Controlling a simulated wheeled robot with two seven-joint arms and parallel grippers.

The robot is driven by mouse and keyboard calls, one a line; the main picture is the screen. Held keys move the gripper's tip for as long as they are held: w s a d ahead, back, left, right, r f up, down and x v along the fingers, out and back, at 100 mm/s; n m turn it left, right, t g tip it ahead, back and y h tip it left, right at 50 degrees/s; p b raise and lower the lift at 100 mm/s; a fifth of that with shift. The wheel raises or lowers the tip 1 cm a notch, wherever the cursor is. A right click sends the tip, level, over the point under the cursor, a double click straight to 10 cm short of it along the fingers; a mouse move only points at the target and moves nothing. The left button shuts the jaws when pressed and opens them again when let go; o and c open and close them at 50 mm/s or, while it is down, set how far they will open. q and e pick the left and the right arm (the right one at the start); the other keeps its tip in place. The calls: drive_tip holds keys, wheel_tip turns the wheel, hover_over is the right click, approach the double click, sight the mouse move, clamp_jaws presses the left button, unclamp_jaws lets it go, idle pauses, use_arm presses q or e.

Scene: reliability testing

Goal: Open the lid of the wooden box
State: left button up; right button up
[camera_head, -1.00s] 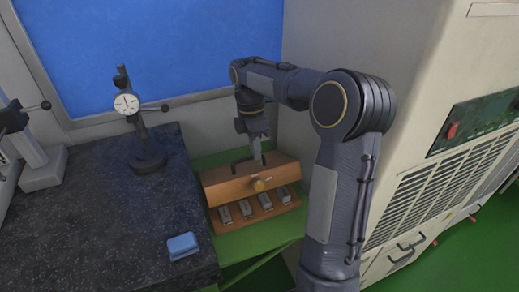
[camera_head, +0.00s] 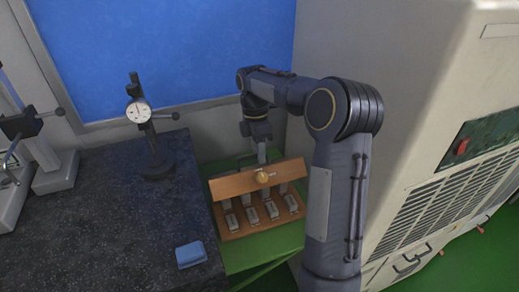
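The wooden box (camera_head: 262,231) stands on a green surface right of the dark slab. Its brown lid (camera_head: 232,187), with a round yellowish knob or catch on its front, is tilted up. Several grey metal blocks (camera_head: 251,215) show in a row below it. My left gripper is out of view.
A dark granite slab (camera_head: 110,220) lies at left, with a dial gauge stand (camera_head: 154,150) and a blue block (camera_head: 190,254) on it. A large beige cabinet (camera_head: 410,80) stands close on the right. Other measuring stands are at the far left.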

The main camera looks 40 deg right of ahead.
drive_tip(key=shift+o, duration=0.4)
drive_tip(key=shift+w, duration=0.15)
drive_tip(key=shift+s+r, duration=0.2)
drive_tip(key=shift+r, duration=0.2)
drive_tip(key=shift+w+r, duration=0.15)
drive_tip(key=shift+r, duration=0.1)
drive_tip(key=v, duration=0.7)
